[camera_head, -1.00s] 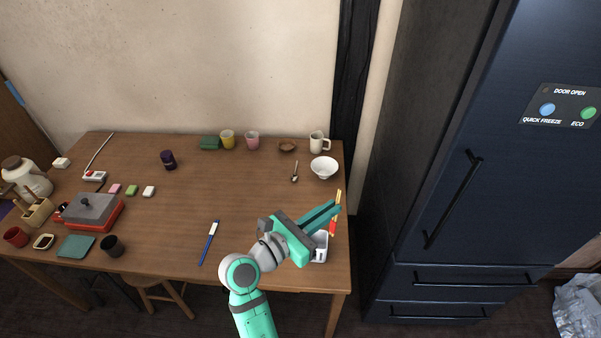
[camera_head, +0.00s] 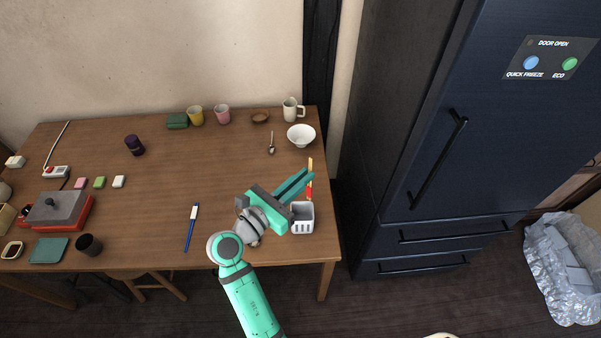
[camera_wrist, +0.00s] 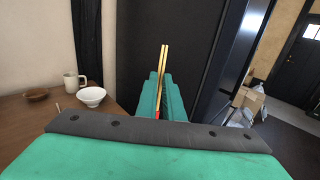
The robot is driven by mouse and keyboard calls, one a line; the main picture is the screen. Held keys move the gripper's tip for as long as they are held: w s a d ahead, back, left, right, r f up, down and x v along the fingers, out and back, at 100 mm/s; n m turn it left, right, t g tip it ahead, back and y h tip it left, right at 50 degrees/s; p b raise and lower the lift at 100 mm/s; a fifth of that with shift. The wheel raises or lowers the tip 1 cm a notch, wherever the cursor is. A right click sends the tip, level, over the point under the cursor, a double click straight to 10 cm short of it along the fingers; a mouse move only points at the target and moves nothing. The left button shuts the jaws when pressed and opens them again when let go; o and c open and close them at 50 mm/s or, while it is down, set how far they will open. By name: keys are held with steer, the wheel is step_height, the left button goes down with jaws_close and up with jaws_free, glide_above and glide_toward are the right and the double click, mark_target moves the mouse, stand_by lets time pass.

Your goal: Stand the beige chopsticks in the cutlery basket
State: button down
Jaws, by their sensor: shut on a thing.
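The beige chopsticks (camera_head: 310,168) have red lower ends and stand close to upright in the head view. My gripper (camera_head: 308,178) is shut on them. In the wrist view the chopsticks (camera_wrist: 164,58) rise between the green fingers (camera_wrist: 161,92), with a bit of red low down. The cutlery basket (camera_head: 302,224) is a small light-grey open box near the table's right front corner. The red ends appear just past the basket's far rim in the head view. I cannot tell their height above it. The basket is not visible in the wrist view.
A white bowl (camera_head: 301,135), a mug (camera_head: 292,109) and a spoon (camera_head: 271,145) are farther back on the table. A blue-and-white pen-like item (camera_head: 191,228) lies left of my arm. The dark fridge (camera_head: 420,130) stands right of the table. The table's middle is clear.

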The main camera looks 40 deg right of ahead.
mark_target(307, 192)
steer(key=shift+w+a+f, duration=0.1)
steer(key=shift+f, duration=2.15)
steer(key=shift+a+f, duration=0.1)
steer(key=shift+f, duration=2.15)
steer(key=c, duration=1.8)
jaws_free()
steer(key=v, duration=1)
steer(key=shift+a, duration=0.35)
